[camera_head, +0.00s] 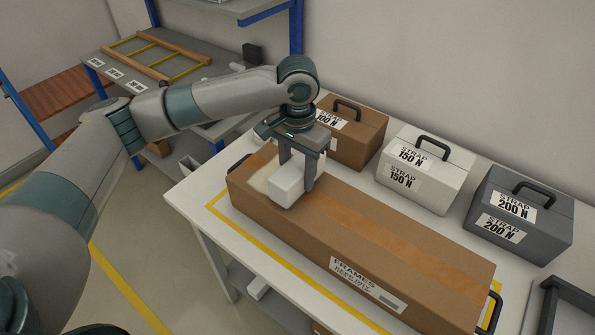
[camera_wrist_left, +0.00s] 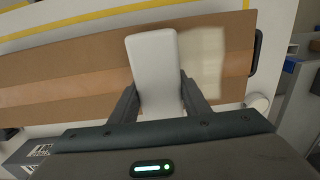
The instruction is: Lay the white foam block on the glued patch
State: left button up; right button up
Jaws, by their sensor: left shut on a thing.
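My left gripper (camera_head: 299,168) is shut on the white foam block (camera_head: 287,188), which sits between its fingers over the left part of the brown carton's top. The block also shows in the left wrist view (camera_wrist_left: 154,65), upright in the picture between the fingers (camera_wrist_left: 157,95). The glued patch (camera_wrist_left: 204,60), a pale cream area on the carton, lies just right of the block there. In the head view the patch (camera_head: 260,182) shows left of the block, partly hidden by it. I cannot tell whether the block touches the carton. My right gripper is not in view.
The long carton (camera_head: 410,252), labelled FRAMES, lies on a white table (camera_head: 196,192) with yellow tape lines. Behind it stand a brown case (camera_head: 357,140), a white case (camera_head: 423,170) marked 150 N and a grey case (camera_head: 518,215) marked 200 N, all with handles.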

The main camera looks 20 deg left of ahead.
aim_at(298, 164)
pick_arm(q)
jog(key=shift+f, duration=0.35)
jog(key=o, duration=1)
jog(key=shift+f, duration=0.1)
jog(key=shift+r, duration=0.75)
notch_tip(298, 164, up, 11)
jog(key=b, duration=0.3)
jog(key=shift+f, duration=0.1)
